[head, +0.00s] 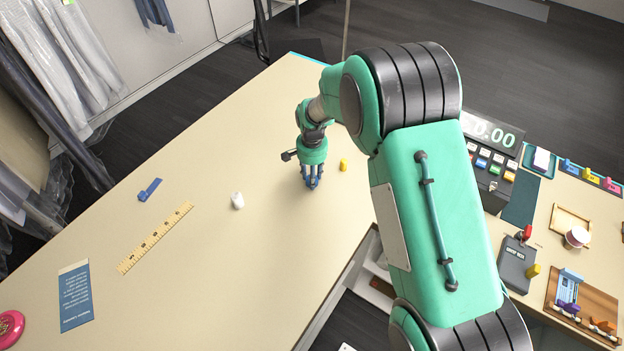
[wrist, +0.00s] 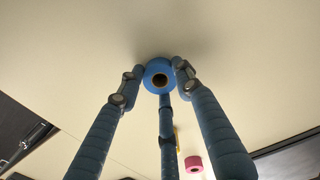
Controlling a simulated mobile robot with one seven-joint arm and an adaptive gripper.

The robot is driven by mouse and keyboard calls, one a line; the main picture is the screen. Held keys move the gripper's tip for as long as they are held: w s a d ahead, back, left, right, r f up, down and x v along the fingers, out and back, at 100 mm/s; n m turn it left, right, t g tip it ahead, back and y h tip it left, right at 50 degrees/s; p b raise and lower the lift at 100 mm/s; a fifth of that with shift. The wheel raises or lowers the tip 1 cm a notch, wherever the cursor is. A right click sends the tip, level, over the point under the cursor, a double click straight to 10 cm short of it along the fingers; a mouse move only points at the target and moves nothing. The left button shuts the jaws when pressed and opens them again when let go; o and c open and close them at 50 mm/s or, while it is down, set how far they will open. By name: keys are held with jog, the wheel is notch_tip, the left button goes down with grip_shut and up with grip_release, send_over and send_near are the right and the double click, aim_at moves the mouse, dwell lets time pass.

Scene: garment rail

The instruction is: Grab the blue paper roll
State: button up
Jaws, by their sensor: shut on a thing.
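The blue paper roll (wrist: 159,67) shows in the wrist view as a blue ring with a dark core hole, end-on to the camera. My gripper (wrist: 159,78) has its blue fingers closed around the roll, one at each side and one below it in the picture. In the head view my gripper (head: 312,184) points down at the table, near its right edge. The roll is hidden behind the fingers there. I cannot tell whether the roll is touching the table.
On the table (head: 250,270) a small yellow piece (head: 343,164) stands right of my gripper, and a white roll (head: 237,201) lies to the left. A ruler (head: 155,238), a blue clip (head: 149,189) and a blue card (head: 75,296) lie farther left. A pink roll (wrist: 194,164) shows in the wrist view.

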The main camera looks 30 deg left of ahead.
jog(key=shift+r, duration=0.8)
notch_tip(320, 180, up, 2)
jog(key=shift+r, duration=0.1)
jog(key=s+d, duration=0.3)
jog(key=d, duration=0.1)
jog(key=s+d, duration=0.3)
jog(key=s, duration=0.1)
jog(key=s+d+r, duration=0.1)
jog(key=s+d, duration=0.3)
jog(key=shift+d+r, duration=0.1)
jog(key=shift+d, duration=0.25)
